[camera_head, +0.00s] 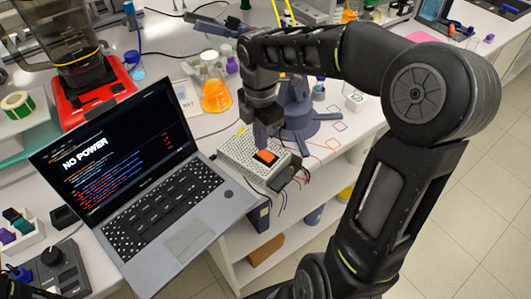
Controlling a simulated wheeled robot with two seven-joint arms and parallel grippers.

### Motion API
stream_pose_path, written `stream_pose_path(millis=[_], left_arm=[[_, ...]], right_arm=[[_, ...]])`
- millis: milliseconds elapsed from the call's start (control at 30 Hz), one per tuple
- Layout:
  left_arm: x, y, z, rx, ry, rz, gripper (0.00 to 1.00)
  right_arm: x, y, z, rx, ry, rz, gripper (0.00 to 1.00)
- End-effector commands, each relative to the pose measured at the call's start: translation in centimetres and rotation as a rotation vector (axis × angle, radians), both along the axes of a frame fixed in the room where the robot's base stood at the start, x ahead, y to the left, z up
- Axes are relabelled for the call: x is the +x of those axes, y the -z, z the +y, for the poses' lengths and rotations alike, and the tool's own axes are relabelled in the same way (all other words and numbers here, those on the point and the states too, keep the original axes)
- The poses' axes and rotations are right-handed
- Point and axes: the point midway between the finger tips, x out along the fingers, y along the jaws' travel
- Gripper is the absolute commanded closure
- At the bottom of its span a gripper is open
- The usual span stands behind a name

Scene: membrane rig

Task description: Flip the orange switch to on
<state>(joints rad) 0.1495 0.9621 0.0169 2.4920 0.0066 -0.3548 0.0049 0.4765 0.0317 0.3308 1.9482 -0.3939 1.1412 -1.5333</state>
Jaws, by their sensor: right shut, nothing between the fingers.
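The orange switch (265,157) sits on top of a pale perforated power box (240,160) near the table's front edge. My right arm reaches over from the right, and my right gripper (262,143) points down just above the switch. Its fingers are shut with nothing between them. I cannot tell whether the fingertips touch the switch. A laptop (165,205) left of the box shows "NO POWER" on its screen. My left gripper is not clearly in view.
A flask of orange liquid (215,97) stands behind the box. A red machine (88,95) stands at the back left. Loose wires (283,190) hang at the box's right end. A blue stand (300,115) is behind my right gripper. Shelves (290,235) lie below the table edge.

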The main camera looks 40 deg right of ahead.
Motion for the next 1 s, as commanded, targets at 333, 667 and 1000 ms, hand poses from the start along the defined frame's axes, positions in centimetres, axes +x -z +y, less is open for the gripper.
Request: stream_pose_path(millis=[333, 667, 1000], left_arm=[[0.0, 0.0, 0.0, 0.0, 0.0, 0.0, 0.6], [0.01, 0.26, 0.0, 0.0, 0.0, 0.0, 0.6], [0.0, 0.6, 0.0, 0.0, 0.0, 0.0, 0.6]], right_arm=[[0.0, 0.0, 0.0, 0.0, 0.0, 0.0, 1.0], [0.0, 0.37, 0.0, 0.0, 0.0, 0.0, 1.0], [0.01, 0.88, 0.0, 0.0, 0.0, 0.0, 1.0]])
